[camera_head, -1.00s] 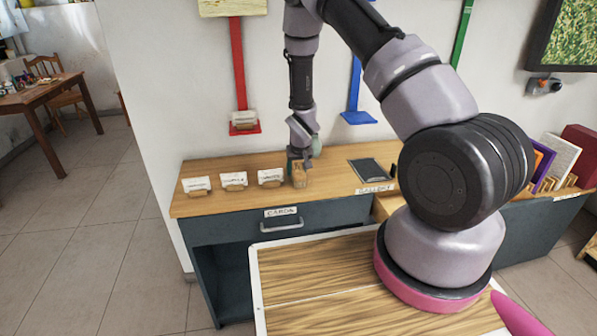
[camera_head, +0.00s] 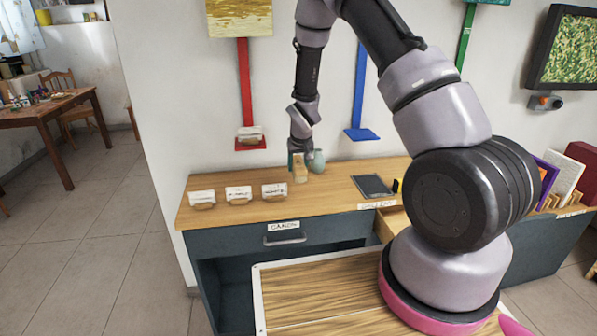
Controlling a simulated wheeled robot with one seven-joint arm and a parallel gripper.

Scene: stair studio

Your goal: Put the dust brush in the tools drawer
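A small tan, upright object (camera_head: 300,168), which looks like the dust brush, is at the end of my gripper (camera_head: 300,154), over the back part of the wooden counter. My gripper appears shut on its top and holds it slightly above the surface; the fingers are too small to see clearly. A drawer with a wooden inside (camera_head: 396,220) stands open at the right of the counter, partly hidden by my arm. Its label is not clearly readable, so I cannot tell if it is the tools drawer.
The wooden counter (camera_head: 335,192) bears several white cards in stands at the left, a dark tablet (camera_head: 372,186), and a teal rounded object (camera_head: 317,160) just behind the brush. The left drawer (camera_head: 284,237), labelled like "CARDS", is shut. Books (camera_head: 567,168) stand at the right.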

